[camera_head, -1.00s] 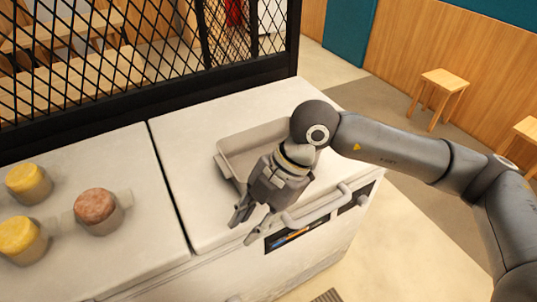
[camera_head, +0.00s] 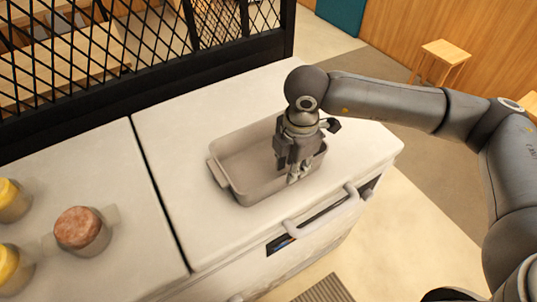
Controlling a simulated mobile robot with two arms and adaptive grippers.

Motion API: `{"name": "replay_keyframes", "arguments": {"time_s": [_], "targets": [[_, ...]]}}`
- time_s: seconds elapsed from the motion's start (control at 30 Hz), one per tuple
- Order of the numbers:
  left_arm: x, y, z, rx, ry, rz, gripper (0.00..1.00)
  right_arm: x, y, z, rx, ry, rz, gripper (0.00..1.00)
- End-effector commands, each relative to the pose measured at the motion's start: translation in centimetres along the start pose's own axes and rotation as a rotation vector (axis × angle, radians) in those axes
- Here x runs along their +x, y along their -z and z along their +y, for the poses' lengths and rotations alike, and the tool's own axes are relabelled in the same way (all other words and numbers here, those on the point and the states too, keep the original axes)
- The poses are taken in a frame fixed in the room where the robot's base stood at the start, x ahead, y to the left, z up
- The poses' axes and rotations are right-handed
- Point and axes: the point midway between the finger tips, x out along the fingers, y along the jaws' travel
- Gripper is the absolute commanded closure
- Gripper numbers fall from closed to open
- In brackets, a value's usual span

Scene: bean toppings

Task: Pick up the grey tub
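The grey tub (camera_head: 247,160) is a shallow rectangular tray-like container on the white counter, just right of the seam. It looks empty inside. My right gripper (camera_head: 292,175) points down over the tub's right part, and its fingers overlap the tub's front right wall in the picture. Whether the fingers touch the wall, and how far apart they are, I cannot tell. My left gripper is not in view.
Several containers with yellow or brown contents, such as the brown-topped one (camera_head: 80,228), stand on the counter at left. A black mesh screen (camera_head: 140,60) runs behind the counter. A handle bar (camera_head: 320,212) is along the front edge. A wooden stool (camera_head: 440,62) stands beyond.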

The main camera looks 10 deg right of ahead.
Motion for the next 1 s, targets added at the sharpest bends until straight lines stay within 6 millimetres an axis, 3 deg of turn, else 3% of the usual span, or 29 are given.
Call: {"name": "replay_keyframes", "arguments": {"time_s": [0.07, 0.17, 0.5, 0.77, 1.0], "targets": [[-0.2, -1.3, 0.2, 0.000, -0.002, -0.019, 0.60, 0.6, 0.0, 0.0, 0.000, 0.000, 0.000, 0.72], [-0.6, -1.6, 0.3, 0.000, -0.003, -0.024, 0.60, 1.2, 0.1, 0.0, -0.002, 0.001, 0.000, 0.72], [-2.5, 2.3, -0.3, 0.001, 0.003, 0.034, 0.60, 5.5, 0.2, 0.4, -0.001, 0.001, 0.001, 0.72], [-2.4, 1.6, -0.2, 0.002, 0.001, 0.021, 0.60, 6.1, 0.2, 0.4, -0.003, -0.001, 0.001, 0.72], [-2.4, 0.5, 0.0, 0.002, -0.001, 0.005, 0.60, 6.1, 0.2, 0.4, -0.002, -0.001, 0.001, 0.99]]}}
